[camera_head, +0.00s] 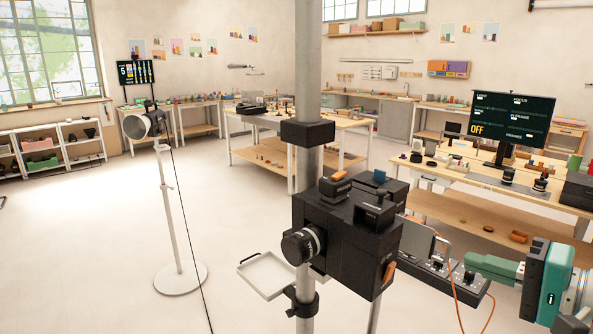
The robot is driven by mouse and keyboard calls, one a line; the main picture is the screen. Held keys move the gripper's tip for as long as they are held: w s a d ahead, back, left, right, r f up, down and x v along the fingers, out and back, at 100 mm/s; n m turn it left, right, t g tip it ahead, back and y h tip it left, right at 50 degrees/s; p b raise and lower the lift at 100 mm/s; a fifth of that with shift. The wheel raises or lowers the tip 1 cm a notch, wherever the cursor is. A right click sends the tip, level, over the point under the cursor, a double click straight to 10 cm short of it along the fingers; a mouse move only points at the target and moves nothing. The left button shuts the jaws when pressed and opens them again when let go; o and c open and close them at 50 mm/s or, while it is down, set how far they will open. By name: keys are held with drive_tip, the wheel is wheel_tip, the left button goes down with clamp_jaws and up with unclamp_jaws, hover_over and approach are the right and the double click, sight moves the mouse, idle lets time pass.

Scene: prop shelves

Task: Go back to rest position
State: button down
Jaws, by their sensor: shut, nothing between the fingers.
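My gripper (478,264) shows at the lower right edge of the head view. The rest of my arm runs out of the frame.
A black camera-like device (345,235) is on a grey pole (307,170) in front, with a small white tray (268,274) beside it. A lamp stand (180,277) stands left. Workbenches (300,122) and a screen reading OFF (513,120) are behind.

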drive_tip(key=s+a+f+n+g+h, duration=0.3)
drive_tip(key=a+f+n+h, duration=0.1)
drive_tip(key=a+f, duration=0.3)
drive_tip(key=s+a+f+n+g+h, duration=0.3)
drive_tip(key=a+f+n+g+h, duration=0.1)
drive_tip(key=a+f+h, duration=0.2)
drive_tip(key=shift+a+f, duration=0.75)
drive_tip(key=shift+f, duration=0.55)
idle(0.3)
